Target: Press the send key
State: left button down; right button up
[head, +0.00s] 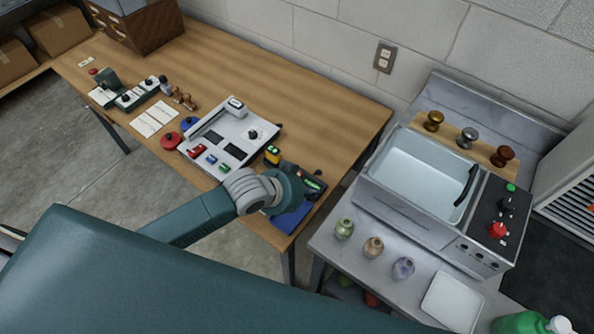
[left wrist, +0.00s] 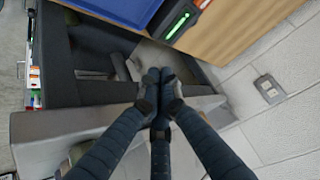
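A dark device with a lit green strip (head: 313,184) stands at the right front corner of the wooden table, by a blue pad (head: 291,221). The device also shows at the top of the left wrist view (left wrist: 180,22), next to the blue pad (left wrist: 115,10). I cannot make out a send key or its lettering. My left gripper (head: 290,188) is over that corner and partly covers the device in the head view. In the left wrist view its dark fingers (left wrist: 160,78) are drawn together with nothing between them. My right gripper is not in view.
A white tray (head: 262,113) with small coloured items lies beside the gripper. Red and blue discs (head: 171,140) and cards (head: 154,118) lie further left. A sink (head: 420,172) stands to the right, with small vases (head: 373,247) in front. The table's back right is clear.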

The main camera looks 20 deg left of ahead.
pick_arm(q)
jog(key=w+a+r+m, duration=0.1)
jog(key=w+a+r, duration=0.1)
jog(key=w+a, duration=0.1)
jog(key=w+a+r+m+t, duration=0.1)
jog(key=w+a+r, duration=0.1)
jog(key=w+a, duration=0.2)
jog(key=shift+w+a+r, duration=0.25)
jog(key=shift+w, duration=1)
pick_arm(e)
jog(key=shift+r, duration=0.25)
pick_arm(q)
jog(key=shift+d, duration=0.1)
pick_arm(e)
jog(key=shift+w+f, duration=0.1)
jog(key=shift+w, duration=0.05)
pick_arm(q)
notch_tip(320, 180, down, 7)
jog(key=b, duration=0.7)
jog(key=shift+f, duration=0.1)
jog(key=shift+f+b, duration=0.35)
jog(key=shift+f, duration=0.45)
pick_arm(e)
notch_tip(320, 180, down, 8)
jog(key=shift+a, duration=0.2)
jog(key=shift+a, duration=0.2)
